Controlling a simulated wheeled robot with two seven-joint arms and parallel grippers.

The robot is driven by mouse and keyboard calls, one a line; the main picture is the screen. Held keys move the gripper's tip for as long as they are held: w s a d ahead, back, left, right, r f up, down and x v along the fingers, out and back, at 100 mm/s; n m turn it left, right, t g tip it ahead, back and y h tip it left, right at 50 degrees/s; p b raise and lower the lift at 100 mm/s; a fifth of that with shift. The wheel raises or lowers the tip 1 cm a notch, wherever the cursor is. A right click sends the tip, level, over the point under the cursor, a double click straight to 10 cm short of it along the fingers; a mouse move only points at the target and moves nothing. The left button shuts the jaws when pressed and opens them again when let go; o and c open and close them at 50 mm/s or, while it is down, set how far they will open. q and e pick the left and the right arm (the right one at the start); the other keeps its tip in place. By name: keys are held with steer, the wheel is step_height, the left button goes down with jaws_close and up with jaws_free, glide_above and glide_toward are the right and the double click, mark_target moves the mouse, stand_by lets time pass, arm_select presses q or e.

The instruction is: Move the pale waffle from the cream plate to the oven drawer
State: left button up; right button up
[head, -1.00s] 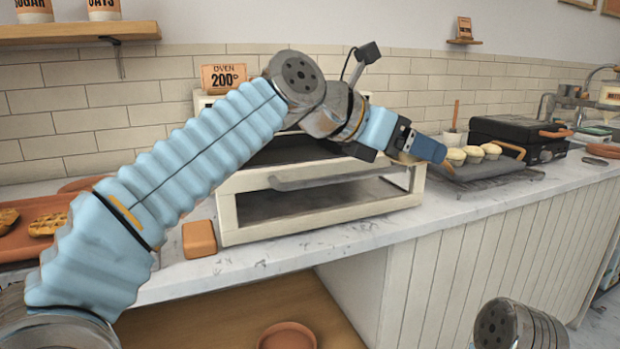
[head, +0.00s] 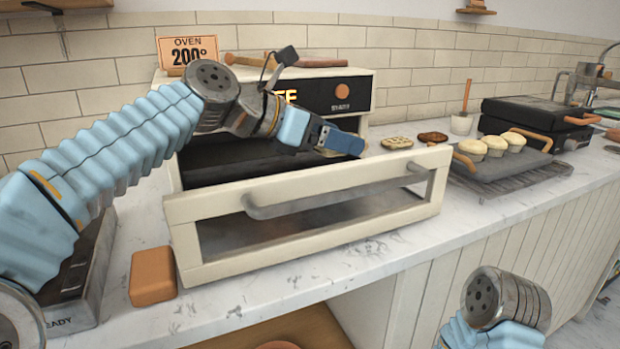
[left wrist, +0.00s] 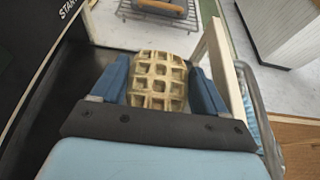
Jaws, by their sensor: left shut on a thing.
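My left gripper (head: 345,143) is shut on the pale waffle (left wrist: 158,82), whose square grid shows between the two blue fingers in the left wrist view. In the head view the fingers hide this waffle. The gripper is above the open oven drawer, behind its cream front (head: 310,192). The drawer rim (left wrist: 220,65) and dark inside also show in the left wrist view. A pale patterned round piece (head: 397,142) and a browner one (head: 433,137) show just past the drawer front. I cannot make out the cream plate. My right gripper is out of view.
The oven (head: 300,90) stands behind the drawer. A grey tray with pale muffins (head: 495,145) sits on a wire rack to the right, near a black press (head: 535,115). An orange block (head: 152,276) lies left of the drawer. The counter front is mostly clear.

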arm_select(q)
steer(key=a+f, duration=0.1)
steer(key=f, duration=0.1)
steer(key=w+a+f, duration=0.1)
steer(key=a+f, duration=0.1)
steer(key=shift+w+f, duration=0.1)
steer(key=shift+f, duration=0.15)
steer(key=f, duration=0.1)
steer(key=f+b, duration=0.1)
steer(key=shift+w+a+f, duration=0.1)
steer(key=shift+a+f, duration=0.25)
steer(key=shift+a, duration=0.05)
steer(key=shift+f, duration=0.45)
steer(key=o, duration=1)
steer(key=shift+f, duration=0.1)
steer(key=shift+o, duration=0.2)
steer(key=shift+a+r, duration=0.1)
steer(key=shift+r, duration=0.1)
steer(key=v, duration=1.1)
steer(key=shift+a+r, duration=0.2)
steer(key=shift+a, duration=0.05)
